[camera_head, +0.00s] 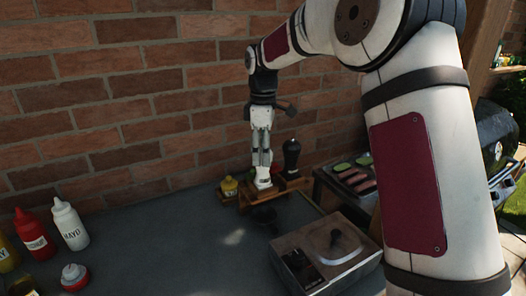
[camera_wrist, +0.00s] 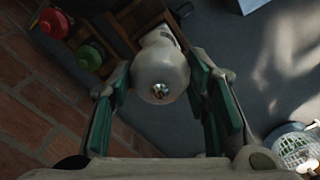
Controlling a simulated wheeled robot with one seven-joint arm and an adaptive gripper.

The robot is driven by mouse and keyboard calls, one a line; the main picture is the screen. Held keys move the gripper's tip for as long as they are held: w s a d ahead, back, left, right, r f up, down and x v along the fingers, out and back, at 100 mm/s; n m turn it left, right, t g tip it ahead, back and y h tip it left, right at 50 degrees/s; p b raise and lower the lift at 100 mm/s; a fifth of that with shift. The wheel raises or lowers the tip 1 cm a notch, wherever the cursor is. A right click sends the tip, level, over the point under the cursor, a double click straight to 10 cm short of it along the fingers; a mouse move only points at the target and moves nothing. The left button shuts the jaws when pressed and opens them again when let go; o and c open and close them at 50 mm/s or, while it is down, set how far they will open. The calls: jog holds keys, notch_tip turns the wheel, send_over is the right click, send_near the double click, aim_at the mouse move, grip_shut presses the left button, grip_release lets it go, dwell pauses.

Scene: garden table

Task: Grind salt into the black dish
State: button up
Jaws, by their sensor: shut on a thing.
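A white salt grinder (camera_wrist: 163,75) with a silver knob on top is between the green-padded fingers of my gripper (camera_wrist: 160,95) in the wrist view. In the head view my gripper (camera_head: 262,172) points down, shut on the white grinder (camera_head: 263,184), at the wooden rack (camera_head: 247,198) by the brick wall. I cannot tell whether the grinder's base is clear of the rack. The black dish (camera_head: 265,214) is on the table just in front of the rack, dark and small in the head view.
A black grinder (camera_head: 291,156) stands right of my gripper, and a yellow-topped jar (camera_head: 229,186) to its left. A metal box (camera_head: 325,262) is front right, beside a tray of food (camera_head: 355,180). Sauce bottles (camera_head: 70,225) stand far left. The middle of the table is clear.

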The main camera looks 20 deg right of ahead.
dwell(0.5)
jog(key=o, duration=1.2)
jog(key=shift+r, duration=0.1)
notch_tip(320, 180, up, 12)
jog(key=shift+f, duration=0.15)
